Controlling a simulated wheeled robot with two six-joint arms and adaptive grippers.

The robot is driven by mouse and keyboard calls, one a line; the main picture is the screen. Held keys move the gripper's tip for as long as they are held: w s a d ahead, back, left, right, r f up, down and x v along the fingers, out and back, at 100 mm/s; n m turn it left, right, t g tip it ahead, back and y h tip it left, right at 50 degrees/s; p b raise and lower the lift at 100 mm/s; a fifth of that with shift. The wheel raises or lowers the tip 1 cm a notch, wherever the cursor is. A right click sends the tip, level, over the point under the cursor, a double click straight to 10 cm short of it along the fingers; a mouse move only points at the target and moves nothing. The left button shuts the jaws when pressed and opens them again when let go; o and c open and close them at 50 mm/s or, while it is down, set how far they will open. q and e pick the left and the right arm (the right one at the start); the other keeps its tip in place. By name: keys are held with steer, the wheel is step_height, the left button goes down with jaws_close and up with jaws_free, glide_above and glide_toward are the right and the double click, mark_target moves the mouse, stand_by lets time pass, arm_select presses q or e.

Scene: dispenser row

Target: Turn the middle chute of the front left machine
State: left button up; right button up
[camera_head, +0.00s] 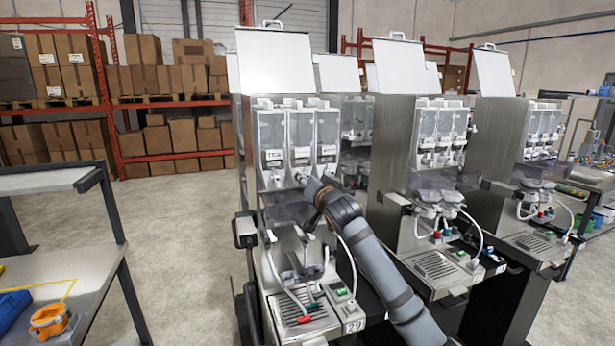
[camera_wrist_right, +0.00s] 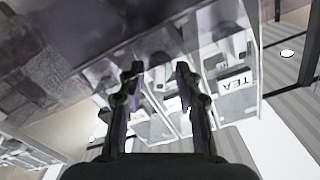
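The front left machine (camera_head: 250,190) is a steel dispenser with a raised white lid and three clear canisters side by side. The middle canister (camera_head: 300,137) shows above my right gripper. Its white chute (camera_head: 302,177) shows only in part at the canister's foot, and I cannot tell which way it points. My right gripper (camera_head: 315,193) is just below and in front of the canisters. In the right wrist view its two dark fingers (camera_wrist_right: 158,88) stand apart with canister parts behind them. A TEA label (camera_wrist_right: 235,82) shows to their right. My left gripper is out of view.
Below the gripper are mixing bowls, hoses and a drip tray (camera_head: 305,315). A second machine (camera_head: 395,140) stands close on the right. Bare floor lies between.

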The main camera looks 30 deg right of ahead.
jaws_close()
steer(key=shift+f+m+b, duration=0.15)
steer(key=shift+m+b, duration=8.5)
steer(key=shift+m, duration=0.45)
